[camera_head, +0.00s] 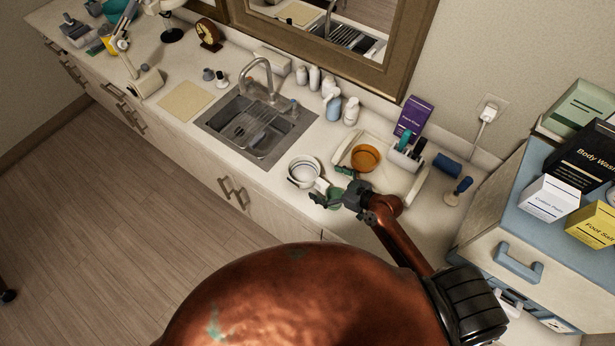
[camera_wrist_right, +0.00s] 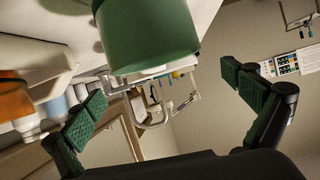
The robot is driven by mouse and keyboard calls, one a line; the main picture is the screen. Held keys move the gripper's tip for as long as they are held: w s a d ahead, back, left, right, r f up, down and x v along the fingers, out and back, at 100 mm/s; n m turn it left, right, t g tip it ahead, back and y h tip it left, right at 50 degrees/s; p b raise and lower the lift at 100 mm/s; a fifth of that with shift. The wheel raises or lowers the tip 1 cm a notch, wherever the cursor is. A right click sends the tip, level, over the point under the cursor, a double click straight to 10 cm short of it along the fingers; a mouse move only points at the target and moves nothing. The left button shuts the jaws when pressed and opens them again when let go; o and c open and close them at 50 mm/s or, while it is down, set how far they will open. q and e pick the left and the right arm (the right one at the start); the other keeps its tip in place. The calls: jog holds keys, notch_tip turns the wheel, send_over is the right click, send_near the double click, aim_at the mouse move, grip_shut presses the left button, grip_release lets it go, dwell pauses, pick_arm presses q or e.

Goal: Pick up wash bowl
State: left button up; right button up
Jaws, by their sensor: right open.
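A white round bowl (camera_head: 304,168), likely the wash bowl, sits on the counter right of the sink. My right gripper (camera_head: 334,195) is low over the counter's front edge, just right of and in front of this bowl, with its fingers toward the left. In the right wrist view, its two green-padded fingers (camera_wrist_right: 165,102) are spread wide with nothing gripped. A green cylindrical object (camera_wrist_right: 150,38) fills the upper middle of that view, ahead of the fingers. I cannot tell whether it touches them. My left gripper is not in view.
An orange bowl (camera_head: 366,158) and a tray (camera_head: 402,183) stand behind my right gripper. The sink (camera_head: 256,126) is left of the white bowl, with several bottles behind. A purple box (camera_head: 413,117) stands at the wall. A drawer cabinet (camera_head: 500,225) with boxes on top is at right.

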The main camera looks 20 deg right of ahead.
aim_at(317, 178)
jog(key=shift+p+x, duration=0.4)
jog(key=shift+x, duration=0.8)
jog(key=p+x, duration=0.1)
jog(key=x, duration=0.3)
jog(key=shift+w+f, duration=0.15)
jog(key=shift+w, duration=0.05)
jog(key=shift+w+a+f, duration=0.15)
jog(key=c, duration=1.2)
jog(key=shift+c, duration=0.2)
